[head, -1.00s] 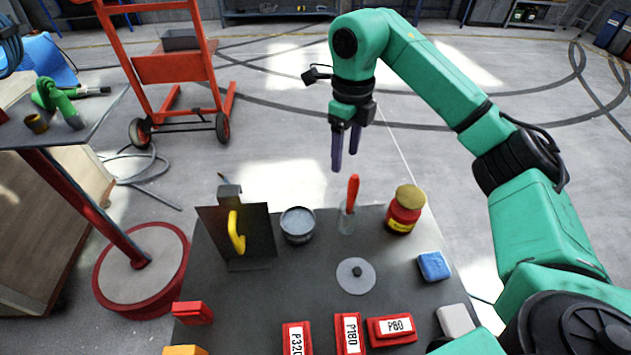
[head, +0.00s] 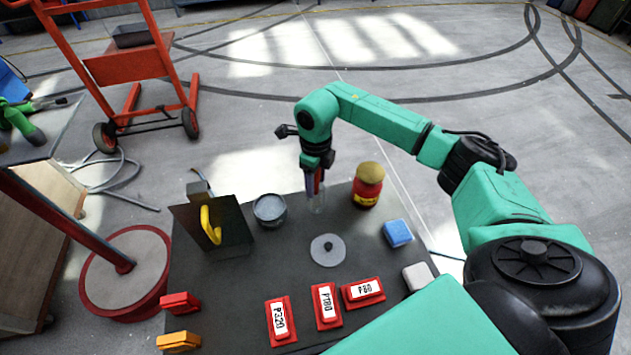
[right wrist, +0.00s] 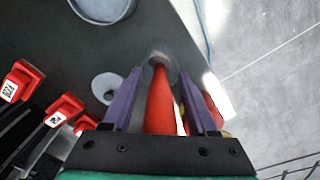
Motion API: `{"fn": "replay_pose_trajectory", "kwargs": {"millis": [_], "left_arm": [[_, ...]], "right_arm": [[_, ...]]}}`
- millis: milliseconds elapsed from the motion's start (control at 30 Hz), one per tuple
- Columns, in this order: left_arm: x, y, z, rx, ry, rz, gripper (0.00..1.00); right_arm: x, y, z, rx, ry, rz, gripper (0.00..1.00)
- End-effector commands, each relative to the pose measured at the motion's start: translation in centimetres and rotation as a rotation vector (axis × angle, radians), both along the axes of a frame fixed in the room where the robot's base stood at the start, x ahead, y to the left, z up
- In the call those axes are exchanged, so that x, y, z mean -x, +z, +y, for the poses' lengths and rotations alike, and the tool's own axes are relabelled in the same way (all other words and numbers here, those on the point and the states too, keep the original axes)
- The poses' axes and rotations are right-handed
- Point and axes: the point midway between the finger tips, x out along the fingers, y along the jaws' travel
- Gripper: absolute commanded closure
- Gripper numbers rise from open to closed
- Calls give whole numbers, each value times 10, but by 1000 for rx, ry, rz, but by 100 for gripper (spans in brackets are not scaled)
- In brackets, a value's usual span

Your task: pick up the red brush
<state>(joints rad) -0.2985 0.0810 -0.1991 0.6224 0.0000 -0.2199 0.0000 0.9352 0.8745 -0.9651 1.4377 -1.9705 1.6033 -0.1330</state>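The red brush stands upright in a clear glass jar (head: 318,206) near the back edge of the dark table. Its red handle (right wrist: 160,103) shows large in the right wrist view. My right gripper (head: 315,203) points down over the jar, its two purple fingers on either side of the handle. In the right wrist view the fingers are apart, with narrow gaps between them and the handle. The brush's lower end is hard to make out inside the jar. My left gripper is not in view.
A red jar with a yellowish lid (head: 368,185) stands close right of the glass jar. A grey tin (head: 270,209) and a dark panel with a yellow handle (head: 211,226) are left. A grey disc (head: 328,250), blue block (head: 398,233) and labelled red blocks (head: 326,305) lie nearer.

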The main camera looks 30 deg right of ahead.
Motion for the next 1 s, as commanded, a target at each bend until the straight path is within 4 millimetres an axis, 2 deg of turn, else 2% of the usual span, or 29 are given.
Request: {"fn": "replay_pose_trajectory", "kwargs": {"millis": [33,100,133,467,633,767,1000], "left_arm": [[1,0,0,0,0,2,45],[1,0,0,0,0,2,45],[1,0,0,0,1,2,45],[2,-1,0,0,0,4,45],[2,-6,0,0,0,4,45],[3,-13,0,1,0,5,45],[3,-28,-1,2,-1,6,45]], "right_arm": [[0,0,0,0,0,0,65],[0,0,0,0,0,0,92],[0,0,0,0,0,0,100],[0,2,0,-1,0,-1,100],[-1,17,0,-1,-2,-3,100],[-2,42,0,-2,-1,-6,100],[-2,111,0,-1,-1,-8,100]]}}
